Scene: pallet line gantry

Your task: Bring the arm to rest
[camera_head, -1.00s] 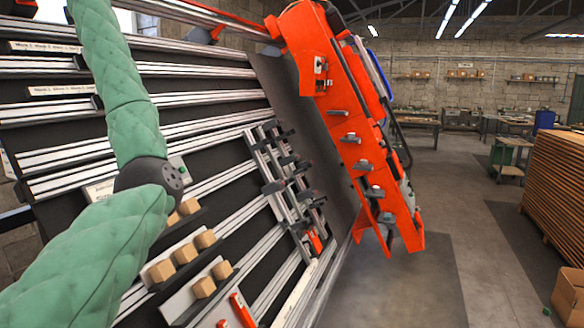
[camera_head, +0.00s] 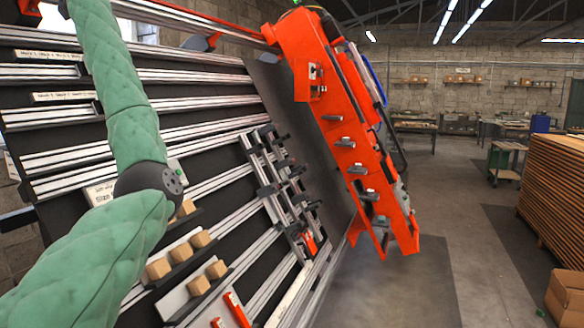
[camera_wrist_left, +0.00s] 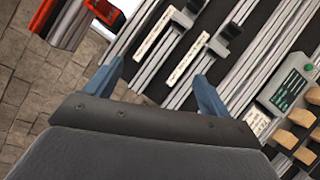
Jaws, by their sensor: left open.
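My left arm (camera_head: 130,110), in a green padded sleeve with a dark elbow joint, crosses the left side of the head view in front of the slanted rail rack. Its gripper is outside that view. In the left wrist view my left gripper (camera_wrist_left: 157,85) has its two blue fingers spread wide, with nothing between them. Behind the fingers are the rack's metal rails and white label strips (camera_wrist_left: 187,58); I cannot tell the exact distance. My right gripper is in neither view.
A slanted rack (camera_head: 200,130) with rails fills the left side, holding several wooden blocks (camera_head: 200,239). A large orange gantry unit (camera_head: 340,125) leans at its right end. Stacked boards (camera_head: 555,190) and a carton (camera_head: 567,297) stand at right. The floor between is clear.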

